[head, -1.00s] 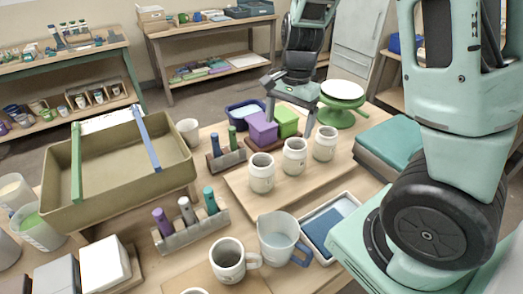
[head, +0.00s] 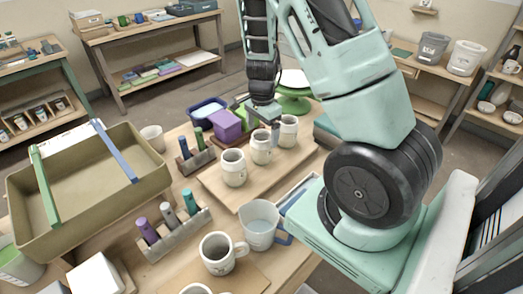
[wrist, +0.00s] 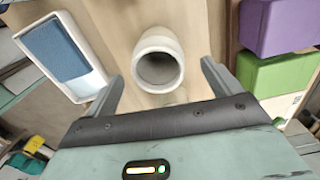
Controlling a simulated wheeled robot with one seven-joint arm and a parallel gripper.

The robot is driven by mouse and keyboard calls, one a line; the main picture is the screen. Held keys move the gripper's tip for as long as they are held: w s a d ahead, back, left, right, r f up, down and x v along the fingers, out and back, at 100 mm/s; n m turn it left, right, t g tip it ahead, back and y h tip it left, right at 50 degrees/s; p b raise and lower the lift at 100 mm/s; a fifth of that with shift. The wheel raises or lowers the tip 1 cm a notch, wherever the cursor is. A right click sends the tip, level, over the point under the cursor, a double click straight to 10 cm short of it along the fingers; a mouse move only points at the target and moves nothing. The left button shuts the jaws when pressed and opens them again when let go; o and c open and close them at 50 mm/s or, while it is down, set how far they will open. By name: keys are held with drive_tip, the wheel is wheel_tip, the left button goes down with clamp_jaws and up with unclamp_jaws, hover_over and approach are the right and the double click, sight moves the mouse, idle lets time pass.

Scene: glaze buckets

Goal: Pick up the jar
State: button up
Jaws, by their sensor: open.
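Three off-white jars stand upright in a slanting row on a wooden board: a near-left jar (head: 233,168), a middle jar (head: 261,147) and a far-right jar (head: 288,131). My gripper (head: 264,125) is open above the row, near the middle and far-right jars. In the wrist view one jar (wrist: 158,62) shows its dark round mouth ahead of and between the spread fingers (wrist: 162,75). I cannot tell which of the three it is. The gripper body hides what is below it.
A purple box (head: 226,125) and a partly hidden green box (wrist: 272,76) stand beside the board. A tray with a blue inset (wrist: 53,48) lies on the other side.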

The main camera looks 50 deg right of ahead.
sight(262, 145)
drive_tip(key=shift+a+f, duration=0.2)
drive_tip(key=shift+f, duration=2.7)
drive_tip(key=c, duration=1.3)
